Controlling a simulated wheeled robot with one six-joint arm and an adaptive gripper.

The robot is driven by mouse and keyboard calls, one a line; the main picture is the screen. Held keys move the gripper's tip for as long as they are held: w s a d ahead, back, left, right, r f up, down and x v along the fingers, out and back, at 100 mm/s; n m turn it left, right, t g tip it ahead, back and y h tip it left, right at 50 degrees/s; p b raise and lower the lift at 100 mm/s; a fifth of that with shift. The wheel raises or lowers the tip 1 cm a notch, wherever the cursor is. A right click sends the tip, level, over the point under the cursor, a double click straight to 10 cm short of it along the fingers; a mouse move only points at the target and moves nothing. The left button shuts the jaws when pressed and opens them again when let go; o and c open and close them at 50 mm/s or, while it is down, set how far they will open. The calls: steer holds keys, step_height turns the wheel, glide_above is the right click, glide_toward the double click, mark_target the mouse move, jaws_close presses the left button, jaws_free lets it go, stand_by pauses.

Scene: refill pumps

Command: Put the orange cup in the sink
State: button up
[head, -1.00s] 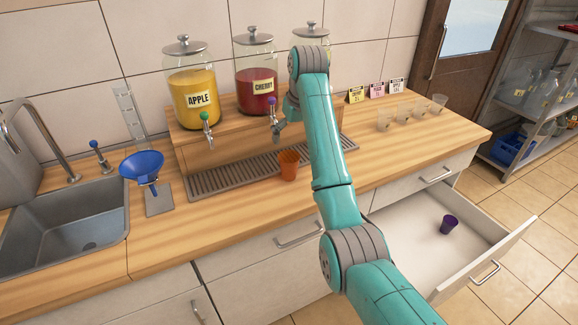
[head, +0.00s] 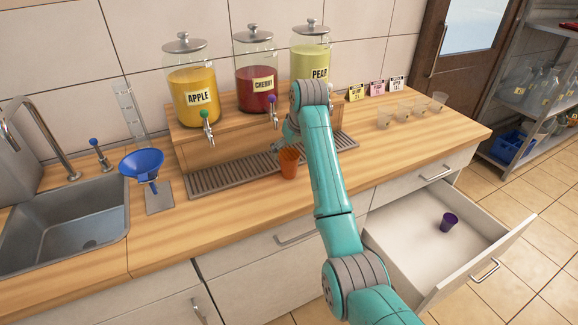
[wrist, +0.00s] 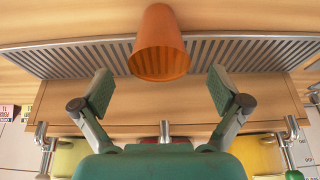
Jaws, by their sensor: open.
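The orange cup (head: 288,163) stands on the counter at the front edge of the drip tray, below the cherry dispenser. In the wrist view the orange cup (wrist: 159,48) sits ahead of and centred between my open fingers. My gripper (wrist: 160,92) is open and empty, with one finger on each side of the cup's line; in the head view my gripper (head: 290,143) is close above the cup and partly hidden by my arm. The sink (head: 70,232) is at the far left of the counter, its basin empty apart from the drain.
A blue funnel (head: 142,164) on a stand is between sink and cup. The apple dispenser (head: 194,85), cherry dispenser (head: 257,75) and pear dispenser (head: 310,52) stand behind. Several clear cups (head: 403,112) are at right. An open drawer (head: 430,235) holds a purple cup (head: 449,221).

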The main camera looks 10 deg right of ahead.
mark_target(289, 155)
steer(key=shift+x, duration=1.7)
steer(key=shift+w, duration=0.15)
steer(key=c, duration=0.8)
steer(key=shift+r, duration=0.1)
